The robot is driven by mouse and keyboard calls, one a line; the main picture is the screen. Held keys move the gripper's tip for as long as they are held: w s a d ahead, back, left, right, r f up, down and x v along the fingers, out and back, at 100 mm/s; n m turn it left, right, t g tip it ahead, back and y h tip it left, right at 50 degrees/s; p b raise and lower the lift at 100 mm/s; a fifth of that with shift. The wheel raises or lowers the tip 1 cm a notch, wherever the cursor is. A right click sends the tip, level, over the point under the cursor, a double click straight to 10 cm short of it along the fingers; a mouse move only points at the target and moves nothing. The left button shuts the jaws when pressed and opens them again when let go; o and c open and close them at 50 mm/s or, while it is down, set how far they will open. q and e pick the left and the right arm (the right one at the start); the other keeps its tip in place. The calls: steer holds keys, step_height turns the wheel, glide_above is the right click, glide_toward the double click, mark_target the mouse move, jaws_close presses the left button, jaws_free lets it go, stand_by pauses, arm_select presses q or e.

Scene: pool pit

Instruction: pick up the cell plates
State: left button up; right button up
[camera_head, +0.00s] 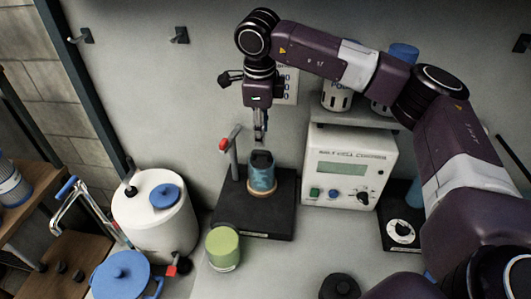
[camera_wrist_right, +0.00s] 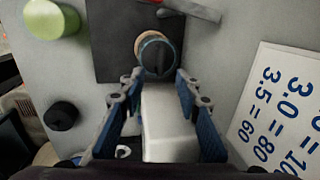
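The cell plates (camera_head: 262,158) show as a dark block at the top of a blue-tinted jar (camera_head: 262,180). The jar stands upright on a black base (camera_head: 228,212). In the right wrist view the plates (camera_wrist_right: 156,56) are a dark shape inside the jar's round rim. My right gripper (camera_head: 260,138) points down just above the plates, apart from them. In the wrist view its blue-padded fingers (camera_wrist_right: 159,78) are spread with nothing between them, and the jar lies just beyond the tips. My left gripper is not in view.
A red-tipped post (camera_head: 232,158) rises beside the jar. A white instrument box (camera_head: 348,168) stands right of it under a shelf. A green-lidded jar (camera_head: 223,248) and a white drum (camera_head: 155,220) stand to the left. A printed sign (camera_wrist_right: 275,110) hangs behind.

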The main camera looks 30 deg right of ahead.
mark_target(261, 151)
step_height(261, 151, down, 2)
steer(key=shift+d+f+p, duration=0.15)
steer(key=shift+f+p, duration=0.05)
steer(key=shift+p, duration=0.95)
steer(key=f+p, duration=0.1)
steer(key=w+f+p, duration=0.1)
steer(key=f, duration=0.1)
steer(key=shift+d+f, duration=0.1)
steer(key=shift+f, duration=0.2)
steer(key=shift+w+f, duration=0.1)
steer(key=shift+f, duration=0.35)
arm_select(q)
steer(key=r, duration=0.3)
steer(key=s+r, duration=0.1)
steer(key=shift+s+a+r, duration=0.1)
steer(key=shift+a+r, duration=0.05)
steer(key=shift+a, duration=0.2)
arm_select(e)
steer(key=shift+c, duration=0.2)
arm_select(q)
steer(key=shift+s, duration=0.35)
arm_select(e)
jaws_close()
